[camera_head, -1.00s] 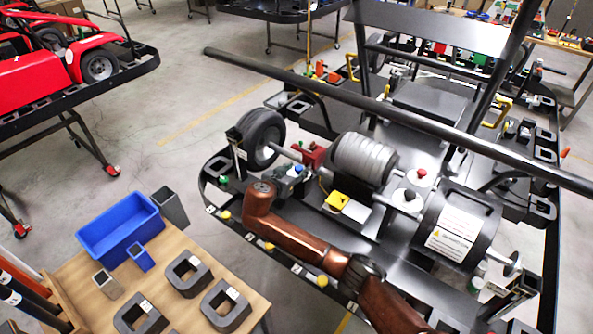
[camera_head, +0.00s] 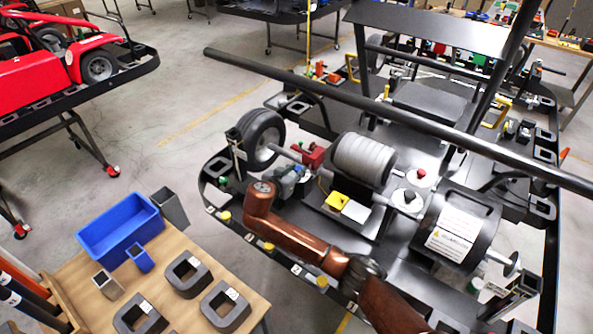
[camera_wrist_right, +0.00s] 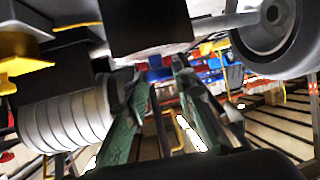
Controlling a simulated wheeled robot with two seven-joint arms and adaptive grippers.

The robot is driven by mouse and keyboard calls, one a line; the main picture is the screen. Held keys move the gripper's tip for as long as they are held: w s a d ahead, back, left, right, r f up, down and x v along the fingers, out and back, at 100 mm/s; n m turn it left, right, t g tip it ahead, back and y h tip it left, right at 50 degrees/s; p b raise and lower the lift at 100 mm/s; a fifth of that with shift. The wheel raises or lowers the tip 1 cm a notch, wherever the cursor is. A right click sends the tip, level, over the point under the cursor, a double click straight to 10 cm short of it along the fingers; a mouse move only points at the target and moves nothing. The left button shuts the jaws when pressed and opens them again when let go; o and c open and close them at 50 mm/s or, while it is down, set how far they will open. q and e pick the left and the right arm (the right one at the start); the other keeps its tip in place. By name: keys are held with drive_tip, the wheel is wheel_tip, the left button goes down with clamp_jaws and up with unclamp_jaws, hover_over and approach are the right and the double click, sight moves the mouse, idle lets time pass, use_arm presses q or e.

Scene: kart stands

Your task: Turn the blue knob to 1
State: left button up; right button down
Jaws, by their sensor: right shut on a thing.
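The blue knob (camera_wrist_right: 160,68) shows in the right wrist view as a small blue patch between my fingertips, partly hidden by them. Its mark and setting cannot be read. My right gripper (camera_wrist_right: 160,76) is shut on it, with green-padded fingers on either side. In the head view my right gripper (camera_head: 290,180) is beside the red block on the kart, and the knob is largely hidden there. My left gripper is not in view.
A grey ribbed cylinder (camera_head: 363,160) and a black tyre (camera_head: 262,138) flank the gripper. A yellow part (camera_head: 337,200) is close by. A long dark bar (camera_head: 400,118) crosses above. A wooden table (camera_head: 190,262) with a blue bin (camera_head: 120,229) stands at left.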

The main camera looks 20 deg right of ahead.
drive_tip(key=shift+s+d+r+n+t+y+p, duration=0.1)
drive_tip(key=shift+n+t+y+p, duration=0.25)
drive_tip(key=shift+n+y+p, duration=0.15)
drive_tip(key=shift+s+d+n+t+y+p, duration=0.1)
drive_tip(key=shift+n+t+y+p, duration=0.3)
drive_tip(key=shift+n+p, duration=0.15)
drive_tip(key=n+y+p, duration=0.2)
drive_tip(key=y+p, duration=0.1)
drive_tip(key=d+n+t+y+p, duration=0.1)
drive_tip(key=n+y+p, duration=0.2)
drive_tip(key=n+t+y+p, duration=0.1)
drive_tip(key=n+y+p, duration=0.2)
drive_tip(key=shift+d+r, duration=0.2)
drive_tip(key=shift+r, duration=0.05)
drive_tip(key=shift+d+f+n+y+p, duration=0.15)
drive_tip(key=shift+n+y+p, duration=0.45)
drive_tip(key=shift+n+y, duration=0.25)
drive_tip(key=shift+w+d+f+n+g+y+b, duration=0.15)
drive_tip(key=shift+n+g+y+b, duration=0.2)
drive_tip(key=shift+n+g+y, duration=0.25)
drive_tip(key=shift+f+n+y+b, duration=0.1)
drive_tip(key=shift+n+y+b, duration=0.2)
drive_tip(key=shift+y+b, duration=0.3)
drive_tip(key=n+g+y+b, duration=0.1)
drive_tip(key=b, duration=0.3)
drive_tip(key=shift+n+y, duration=0.3)
drive_tip(key=shift+y, duration=0.05)
drive_tip(key=shift+n+g+y+b, duration=0.25)
drive_tip(key=shift+n+y+b, duration=0.15)
drive_tip(key=shift+b, duration=0.65)
